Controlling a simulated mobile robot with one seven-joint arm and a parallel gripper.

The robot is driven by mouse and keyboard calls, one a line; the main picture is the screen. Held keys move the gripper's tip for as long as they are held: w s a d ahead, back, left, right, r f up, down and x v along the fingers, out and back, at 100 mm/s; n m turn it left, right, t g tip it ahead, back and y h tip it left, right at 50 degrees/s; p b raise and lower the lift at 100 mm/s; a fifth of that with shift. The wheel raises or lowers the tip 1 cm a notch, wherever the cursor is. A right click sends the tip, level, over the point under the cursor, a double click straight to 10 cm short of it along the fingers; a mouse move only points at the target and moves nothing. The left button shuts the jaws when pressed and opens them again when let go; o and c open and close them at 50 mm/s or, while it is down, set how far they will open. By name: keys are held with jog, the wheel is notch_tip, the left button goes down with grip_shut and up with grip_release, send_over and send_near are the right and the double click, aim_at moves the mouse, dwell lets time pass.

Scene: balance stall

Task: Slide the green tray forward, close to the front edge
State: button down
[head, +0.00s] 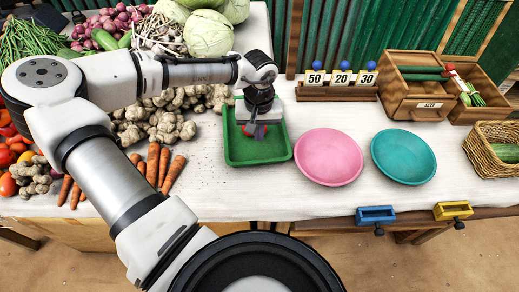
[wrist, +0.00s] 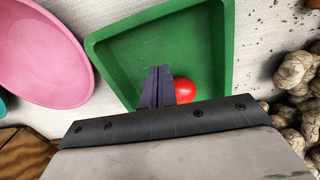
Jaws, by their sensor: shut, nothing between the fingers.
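The green tray (head: 235,151) lies on the white-covered table, left of the pink plate. It also shows in the wrist view (wrist: 215,45). My gripper (head: 259,130) points down over the tray, inside its rim as seen from the head. In the wrist view its fingers (wrist: 158,85) are together with nothing between them. A red round item (wrist: 185,90) like a tomato lies in the tray beside the fingers, partly hidden by my gripper. I cannot tell whether the fingers touch the tray.
A pink plate (head: 328,157) sits close to the tray's right, then a teal plate (head: 403,156). Carrots (head: 172,172) and ginger (head: 155,120) lie to the left. A number stand (head: 337,92) and wooden box (head: 412,88) are behind. Cloth in front of the tray is bare.

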aim_at(259, 150)
notch_tip(259, 150, down, 4)
jog(key=shift+r, duration=0.15)
jog(key=s+p, duration=0.1)
jog(key=s, duration=0.2)
jog(key=shift+s+r, duration=0.1)
jog(key=shift+s, duration=0.35)
jog(key=shift+s, duration=0.15)
